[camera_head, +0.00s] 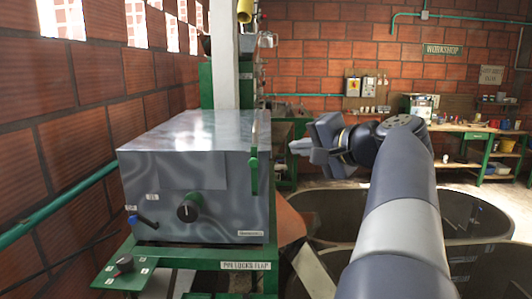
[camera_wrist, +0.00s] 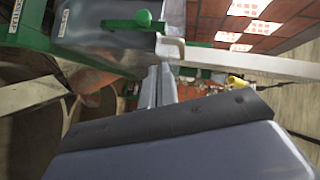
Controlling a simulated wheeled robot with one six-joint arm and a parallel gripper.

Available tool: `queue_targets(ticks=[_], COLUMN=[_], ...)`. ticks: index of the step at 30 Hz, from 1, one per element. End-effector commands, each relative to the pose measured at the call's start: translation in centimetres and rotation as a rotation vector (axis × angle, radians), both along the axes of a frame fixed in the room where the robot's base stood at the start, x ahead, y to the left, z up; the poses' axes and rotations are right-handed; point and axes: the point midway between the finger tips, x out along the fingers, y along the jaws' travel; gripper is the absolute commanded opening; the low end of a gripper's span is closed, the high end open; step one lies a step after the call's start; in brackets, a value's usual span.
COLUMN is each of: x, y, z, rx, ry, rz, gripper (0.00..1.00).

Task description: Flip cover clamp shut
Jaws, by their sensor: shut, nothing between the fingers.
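A grey metal cover box (camera_head: 195,150) stands on a green frame on the left. In the wrist view the green lever (camera_wrist: 143,18) lies across the top, beside the box (camera_wrist: 90,22). My gripper (camera_head: 293,147) is to the right of the lever, pointing left, apart from it in the picture. It is shut and empty; its two fingers (camera_wrist: 157,85) lie together in the wrist view. I cannot tell the exact depth gap to the lever.
A black knob (camera_head: 189,208) and a blue-tipped lever (camera_head: 142,219) sit on the box front. A white post (camera_head: 224,70) rises behind the box. A workbench (camera_head: 465,127) is at the back right.

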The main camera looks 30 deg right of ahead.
Motion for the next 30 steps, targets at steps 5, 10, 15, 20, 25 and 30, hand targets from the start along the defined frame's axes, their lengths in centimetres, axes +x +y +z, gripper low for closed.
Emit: queue_targets(ticks=[5, 10, 15, 20, 25, 30], x=[-2.4, -3.5, -3.8, -3.8, -3.6, -2.5], y=[-0.4, -0.4, -0.4, -0.4, -0.4, -0.2], z=[0.7, 1.1, 1.2, 1.2, 1.2, 0.9], rx=[-0.002, -0.001, -0.001, -0.001, 0.0, 0.001], ry=[-0.001, -0.001, 0.0, 0.0, 0.0, 0.0], rz=[-0.003, -0.002, 0.0, 0.0, 0.001, 0.003], gripper=[0.0, 0.0, 0.0, 0.0, 0.0, 0.0])
